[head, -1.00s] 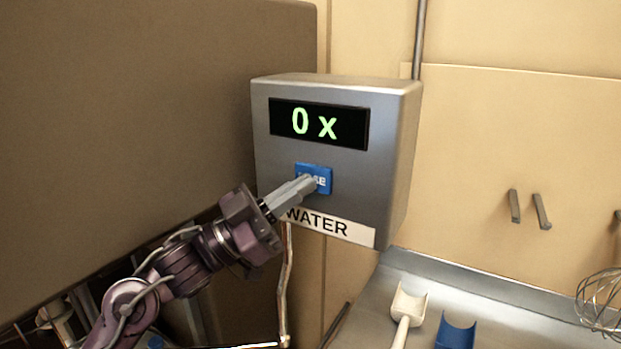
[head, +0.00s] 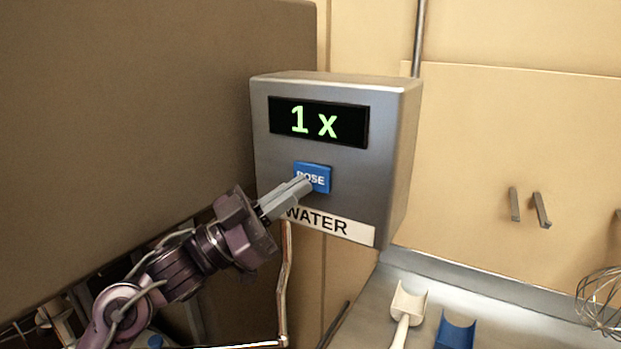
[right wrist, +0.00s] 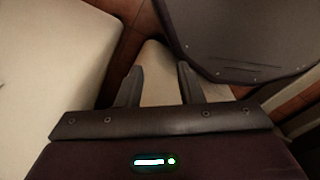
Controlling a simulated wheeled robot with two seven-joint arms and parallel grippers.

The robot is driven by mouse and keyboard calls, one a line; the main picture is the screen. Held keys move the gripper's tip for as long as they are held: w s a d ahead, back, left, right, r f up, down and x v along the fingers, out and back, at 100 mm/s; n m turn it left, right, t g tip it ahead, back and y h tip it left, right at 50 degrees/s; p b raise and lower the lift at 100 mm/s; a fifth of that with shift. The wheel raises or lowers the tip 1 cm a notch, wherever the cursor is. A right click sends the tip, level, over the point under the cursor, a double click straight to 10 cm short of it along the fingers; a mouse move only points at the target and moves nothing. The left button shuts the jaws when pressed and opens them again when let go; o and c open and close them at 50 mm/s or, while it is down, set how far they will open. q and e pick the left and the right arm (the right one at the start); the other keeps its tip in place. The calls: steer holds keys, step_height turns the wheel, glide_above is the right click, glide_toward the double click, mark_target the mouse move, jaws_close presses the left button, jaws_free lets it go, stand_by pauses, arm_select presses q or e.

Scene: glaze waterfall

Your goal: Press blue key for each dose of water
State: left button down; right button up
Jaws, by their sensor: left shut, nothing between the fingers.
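The grey water dispenser box (head: 385,160) is on the wall in the head view. Its black display (head: 345,127) reads "1 x" in green. The blue key (head: 318,173) below it is marked "DOSE", and a white "WATER" label (head: 345,228) is under that. Whether the tips touch the key I cannot tell. My right gripper (right wrist: 160,88) shows in the right wrist view, open, its two fingers apart with nothing between them.
A metal pipe (head: 285,285) runs down below the box. A steel counter (head: 470,285) at lower right holds a white scoop (head: 408,303), a blue scoop (head: 456,333) and a wire whisk (head: 600,300). Hooks (head: 541,210) are on the wall. A large brown panel (head: 140,120) fills the left.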

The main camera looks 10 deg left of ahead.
arm_select(q)
steer(key=shift+s, duration=0.15)
steer(key=s, duration=0.1)
steer(key=s+a, duration=0.1)
steer(key=s, duration=0.1)
steer(key=s+a+b, duration=0.1)
steer(key=shift+s, duration=0.3)
stand_by(4.6)
